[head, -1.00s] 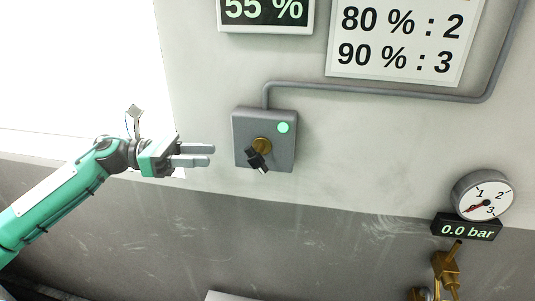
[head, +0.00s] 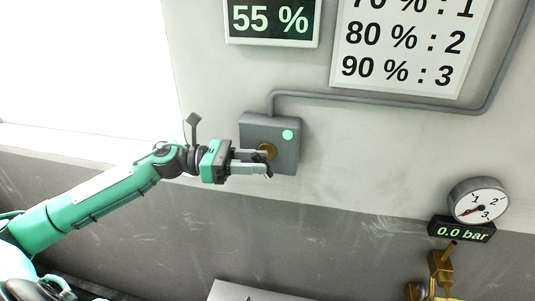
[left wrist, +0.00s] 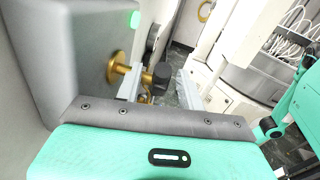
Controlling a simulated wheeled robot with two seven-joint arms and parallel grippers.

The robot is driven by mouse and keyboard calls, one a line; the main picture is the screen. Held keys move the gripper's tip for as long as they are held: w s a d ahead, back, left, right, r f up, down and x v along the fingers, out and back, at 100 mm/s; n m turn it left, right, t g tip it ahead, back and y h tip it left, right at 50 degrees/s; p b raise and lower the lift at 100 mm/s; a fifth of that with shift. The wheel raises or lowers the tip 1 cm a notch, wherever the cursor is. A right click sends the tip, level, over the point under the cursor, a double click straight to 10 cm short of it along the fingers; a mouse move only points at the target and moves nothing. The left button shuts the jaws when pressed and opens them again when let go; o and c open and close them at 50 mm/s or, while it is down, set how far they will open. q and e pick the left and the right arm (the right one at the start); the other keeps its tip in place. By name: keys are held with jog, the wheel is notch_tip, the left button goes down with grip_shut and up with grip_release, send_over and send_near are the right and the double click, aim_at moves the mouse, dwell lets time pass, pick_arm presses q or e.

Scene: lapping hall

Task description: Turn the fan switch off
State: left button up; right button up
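The fan switch is a grey wall box (head: 284,125) with a lit green lamp (head: 288,135), a brass hub (head: 267,149) and a black handle. In the head view my left gripper (head: 264,162) is in front of the box and its fingers hide most of the handle. In the left wrist view the brass shaft (left wrist: 118,70) comes out of the box and the black handle (left wrist: 162,74) shows between the two spread fingers. The gripper is open, with a gap visible on the handle's right side. My right gripper is in neither view.
A display (head: 272,20) reading 55 % and a percentage chart (head: 408,45) hang above. A conduit (head: 390,100) runs right from the box. A gauge (head: 478,200) with a 0.0 bar readout and brass fittings (head: 440,268) are at the lower right. The wall between is clear.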

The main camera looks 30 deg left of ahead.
pick_arm(q)
jog(key=shift+p+x, duration=0.65)
jog(key=shift+x, duration=0.6)
jog(key=shift+w+d, duration=0.15)
jog(key=shift+d, duration=0.05)
grip_shut()
